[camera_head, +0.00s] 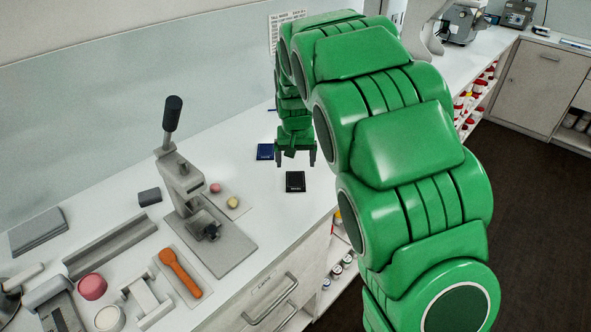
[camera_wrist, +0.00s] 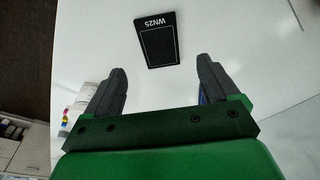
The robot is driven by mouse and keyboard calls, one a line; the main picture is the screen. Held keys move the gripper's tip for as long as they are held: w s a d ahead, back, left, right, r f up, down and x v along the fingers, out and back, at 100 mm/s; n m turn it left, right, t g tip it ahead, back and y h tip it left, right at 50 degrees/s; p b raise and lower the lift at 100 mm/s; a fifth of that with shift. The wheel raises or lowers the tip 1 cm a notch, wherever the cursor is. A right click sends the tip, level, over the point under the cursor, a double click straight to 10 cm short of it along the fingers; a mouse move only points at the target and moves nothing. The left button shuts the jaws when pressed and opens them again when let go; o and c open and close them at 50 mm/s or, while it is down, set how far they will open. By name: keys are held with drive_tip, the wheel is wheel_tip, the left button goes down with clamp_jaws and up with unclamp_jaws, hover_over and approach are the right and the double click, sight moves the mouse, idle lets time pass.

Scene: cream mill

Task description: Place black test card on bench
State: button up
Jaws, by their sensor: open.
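The black test card (camera_head: 295,182) lies flat on the white bench (camera_head: 318,188), near its front edge. In the wrist view the card (camera_wrist: 158,40) shows a thin white outline and the marking "WN25", and it lies just beyond my fingertips. My gripper (camera_head: 296,158) is above the bench, behind the card in the head view. In the wrist view my gripper (camera_wrist: 162,72) has its two dark fingers wide apart with nothing between the tips. The card is apart from both fingers.
A dark blue card (camera_head: 265,151) lies on the bench left of my gripper. A lever press (camera_head: 184,180) stands on a grey plate to the left. An orange spoon (camera_head: 180,273) and a pink puck (camera_head: 92,287) lie at the front left. Bare bench surrounds the black card.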

drive_tip(key=r, duration=0.2)
drive_tip(key=s+r, duration=0.1)
drive_tip(key=r, duration=0.1)
drive_tip(key=shift+r, duration=0.4)
drive_tip(key=s+d+r, duration=0.5)
drive_tip(key=s+d, duration=0.3)
drive_tip(key=s, duration=0.4)
drive_tip(key=s+d+g, duration=0.1)
drive_tip(key=s+d, duration=0.1)
drive_tip(key=s, duration=1.4)
drive_tip(key=s+d+g, duration=0.2)
drive_tip(key=s+d, duration=0.1)
drive_tip(key=s, duration=1.3)
drive_tip(key=shift+s+f+g, duration=0.15)
drive_tip(key=shift+f+g, duration=0.15)
drive_tip(key=shift+f, duration=0.1)
